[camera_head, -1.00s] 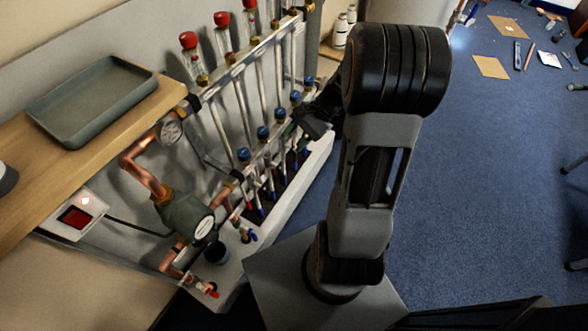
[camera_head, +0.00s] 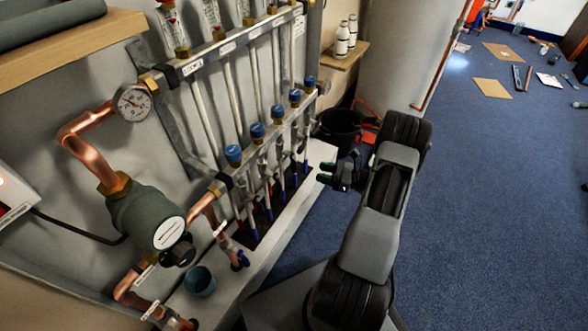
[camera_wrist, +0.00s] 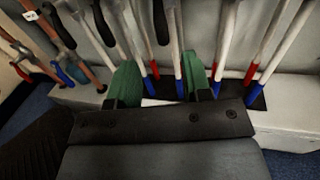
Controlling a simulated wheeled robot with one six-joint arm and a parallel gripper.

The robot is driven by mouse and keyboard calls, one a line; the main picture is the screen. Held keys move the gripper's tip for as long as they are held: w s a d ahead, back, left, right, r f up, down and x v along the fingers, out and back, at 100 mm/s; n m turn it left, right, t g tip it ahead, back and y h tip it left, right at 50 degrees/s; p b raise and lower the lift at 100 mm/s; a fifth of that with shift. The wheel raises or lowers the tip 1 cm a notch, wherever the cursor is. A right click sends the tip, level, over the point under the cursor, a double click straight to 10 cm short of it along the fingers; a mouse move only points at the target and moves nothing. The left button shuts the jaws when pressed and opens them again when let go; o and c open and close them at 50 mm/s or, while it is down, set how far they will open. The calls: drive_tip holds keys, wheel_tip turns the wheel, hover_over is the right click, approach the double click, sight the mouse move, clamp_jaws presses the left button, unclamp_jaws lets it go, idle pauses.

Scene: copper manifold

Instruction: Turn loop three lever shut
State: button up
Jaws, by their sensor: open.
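The manifold's lower bar (camera_head: 246,165) carries a row of several blue caps (camera_head: 257,131), with pipes running down below it. In the wrist view black levers hang in front of the pipes, one at the upper middle (camera_wrist: 160,22) and one left of it (camera_wrist: 103,24). I cannot tell which is the loop three lever; no loop number is readable. My gripper (camera_head: 322,172) is right of the manifold in the head view, pointing left towards the pipes and apart from the bar. Its green fingers are spread and empty in the wrist view (camera_wrist: 160,82).
A green pump (camera_head: 147,215) and a gauge (camera_head: 133,103) sit on copper pipe at the left. A small blue-grey pot (camera_head: 200,282) stands on the white ledge (camera_head: 272,245). A black bucket (camera_head: 340,128) is behind my gripper.

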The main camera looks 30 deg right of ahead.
sight(294, 166)
drive_tip(key=b+x, duration=0.2)
drive_tip(key=x, duration=0.8)
drive_tip(key=shift+w+a, duration=0.2)
clamp_jaws()
drive_tip(key=shift+a, duration=0.1)
